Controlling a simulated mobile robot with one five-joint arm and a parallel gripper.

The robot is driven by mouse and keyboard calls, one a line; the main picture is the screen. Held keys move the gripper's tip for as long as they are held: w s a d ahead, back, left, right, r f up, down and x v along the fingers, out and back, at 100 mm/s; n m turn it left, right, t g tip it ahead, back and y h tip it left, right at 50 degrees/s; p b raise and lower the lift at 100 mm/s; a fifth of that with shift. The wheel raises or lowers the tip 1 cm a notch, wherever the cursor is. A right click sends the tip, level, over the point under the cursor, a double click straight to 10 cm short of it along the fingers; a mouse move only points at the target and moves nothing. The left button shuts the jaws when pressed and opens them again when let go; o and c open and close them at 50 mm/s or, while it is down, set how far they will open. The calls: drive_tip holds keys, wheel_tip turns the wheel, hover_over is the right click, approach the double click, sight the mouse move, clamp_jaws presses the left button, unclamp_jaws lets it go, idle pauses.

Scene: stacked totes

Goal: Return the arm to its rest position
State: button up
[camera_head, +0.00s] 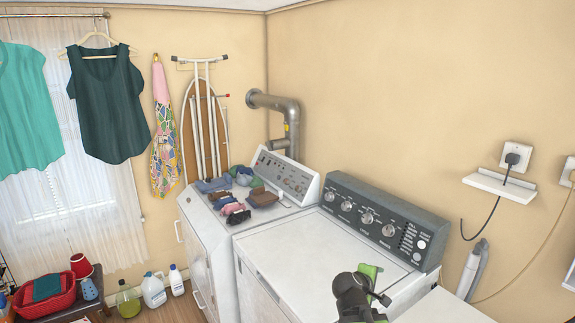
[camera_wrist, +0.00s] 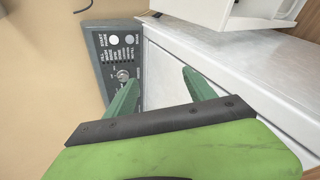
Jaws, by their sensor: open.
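My gripper (camera_wrist: 161,80) shows in the wrist view with its two green fingers spread apart and nothing between them. Past the fingers is the white top of a laundry machine, with its dark control panel (camera_wrist: 112,62) at the left. In the head view my dark and green arm is low in the picture, in front of the near machine's white top (camera_head: 300,245). The fingertips cannot be made out there.
The far machine (camera_head: 207,232) carries several folded clothes (camera_head: 262,198). The near machine's knobbed panel (camera_head: 375,217) stands behind my arm. A wall shelf (camera_head: 499,187) with a plug and cord is at the right. Bottles (camera_head: 153,291) stand on the floor at left.

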drive_tip(key=s+a+f+m+g+y, duration=0.3)
drive_tip(key=s+a+f+m+g, duration=0.1)
drive_tip(key=s+a+f+m, duration=0.1)
drive_tip(key=s+a+f+m+g+y, duration=0.4)
drive_tip(key=s+a+f+m, duration=0.1)
drive_tip(key=s, duration=0.5)
drive_tip(key=shift+a+m, duration=0.35)
drive_tip(key=shift+m, duration=0.55)
drive_tip(key=shift+f, duration=0.15)
drive_tip(key=shift+s, duration=0.15)
drive_tip(key=shift+c, duration=0.4)
